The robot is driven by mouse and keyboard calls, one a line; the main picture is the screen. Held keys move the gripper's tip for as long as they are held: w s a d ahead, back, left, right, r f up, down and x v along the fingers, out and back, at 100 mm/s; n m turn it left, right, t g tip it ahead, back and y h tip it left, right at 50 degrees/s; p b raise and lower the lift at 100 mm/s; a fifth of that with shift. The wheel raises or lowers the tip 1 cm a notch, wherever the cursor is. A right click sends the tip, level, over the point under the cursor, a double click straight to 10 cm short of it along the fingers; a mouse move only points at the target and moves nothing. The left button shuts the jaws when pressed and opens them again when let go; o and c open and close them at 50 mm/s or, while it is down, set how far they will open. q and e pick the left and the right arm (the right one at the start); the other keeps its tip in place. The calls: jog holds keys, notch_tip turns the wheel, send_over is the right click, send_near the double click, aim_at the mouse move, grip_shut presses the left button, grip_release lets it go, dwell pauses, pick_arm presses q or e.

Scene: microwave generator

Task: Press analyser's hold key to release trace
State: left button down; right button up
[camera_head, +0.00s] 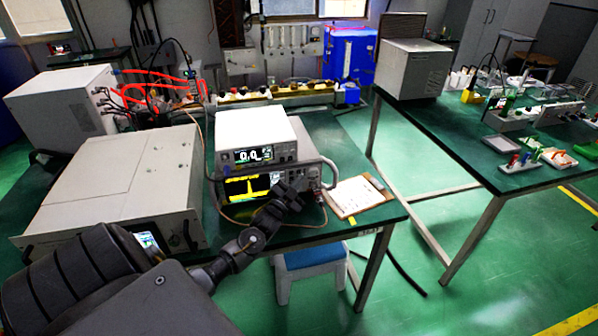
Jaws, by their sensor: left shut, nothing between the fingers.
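The analyser (246,189) stands on the green-topped bench, under a white meter (254,135) whose display shows digits. Its dark screen shows a yellow trace with a tall peak. My left arm comes in from the lower left, and my left gripper (293,191) is shut and empty in front of the analyser's right-hand panel, to the right of the screen. It covers part of that panel, so I cannot make out the hold key or tell whether the fingertips touch it. My right gripper is not in view.
A large white box unit (118,185) stands left of the analyser. A clipboard (357,196) lies at the bench's right end. A blue-topped stool (311,260) is below. A second bench (440,135) with lab items stands right, beyond a clear green floor gap.

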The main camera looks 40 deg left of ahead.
pick_arm(q)
jog(key=shift+d, duration=0.1)
jog(key=s+d+p, duration=0.1)
jog(key=d, duration=0.1)
jog(key=s+d+p, duration=0.1)
jog(key=d, duration=0.1)
jog(key=shift+s+p, duration=0.3)
jog(key=shift+s, duration=0.1)
dwell(1.0)
